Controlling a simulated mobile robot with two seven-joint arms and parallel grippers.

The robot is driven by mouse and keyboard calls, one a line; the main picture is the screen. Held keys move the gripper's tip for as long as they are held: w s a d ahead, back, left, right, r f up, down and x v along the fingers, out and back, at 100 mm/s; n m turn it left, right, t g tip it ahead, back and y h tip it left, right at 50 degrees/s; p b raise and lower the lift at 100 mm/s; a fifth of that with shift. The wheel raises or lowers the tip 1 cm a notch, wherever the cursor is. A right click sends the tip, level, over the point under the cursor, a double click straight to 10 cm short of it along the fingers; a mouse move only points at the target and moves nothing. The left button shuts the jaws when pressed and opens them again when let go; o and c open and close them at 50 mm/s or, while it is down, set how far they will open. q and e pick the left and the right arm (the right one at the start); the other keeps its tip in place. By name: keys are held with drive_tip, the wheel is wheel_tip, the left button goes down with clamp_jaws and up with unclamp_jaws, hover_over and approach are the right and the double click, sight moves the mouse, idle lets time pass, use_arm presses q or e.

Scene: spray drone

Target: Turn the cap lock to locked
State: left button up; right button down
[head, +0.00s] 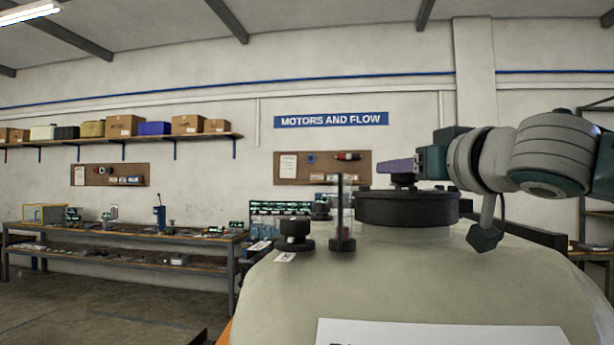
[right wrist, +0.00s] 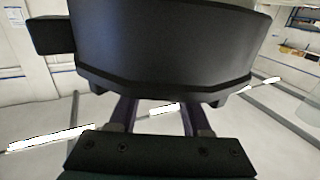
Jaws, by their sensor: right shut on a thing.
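A pale rounded tank (head: 330,285) fills the lower right of the head view. A wide black ribbed cap (head: 407,208) sits on its top. A small dark piece, apparently the cap lock (head: 403,180), stands above the cap's middle. My right gripper (head: 396,166) comes in level from the right and is shut on it. The purple fingers hide most of the lock, so its angle cannot be read. In the right wrist view the purple fingers (right wrist: 155,112) reach toward a large dark body (right wrist: 160,45), apparently the cap. My left gripper is not in view.
A short black fitting (head: 295,236) and a clear upright tube with a dark post (head: 342,215) stand on the tank left of the cap. A workbench (head: 125,236) and a shelf of boxes (head: 125,126) are along the back wall. The floor at left is clear.

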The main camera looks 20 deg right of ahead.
drive_tip(key=m+h, duration=0.1)
drive_tip(key=h, duration=0.1)
drive_tip(key=m+g+h+b, duration=0.1)
drive_tip(key=h, duration=0.1)
drive_tip(key=m+g+h+b, duration=0.1)
drive_tip(key=m+h, duration=0.1)
drive_tip(key=shift+a+f, duration=0.1)
drive_tip(key=shift+f, duration=0.15)
drive_tip(key=shift+m+g+h+b, duration=1.2)
drive_tip(key=shift+m+h, duration=0.3)
drive_tip(key=shift+h, duration=0.5)
drive_tip(key=shift+r, duration=0.1)
drive_tip(key=shift+c, duration=1.8)
unclamp_jaws()
drive_tip(key=shift+r, duration=0.1)
drive_tip(key=shift+s+a, duration=0.25)
drive_tip(key=shift+s, duration=0.05)
drive_tip(key=v, duration=0.7)
drive_tip(key=shift+s+a, duration=0.2)
drive_tip(key=shift+a, duration=0.05)
drive_tip(key=shift+s+a, duration=0.4)
drive_tip(key=shift+s, duration=0.1)
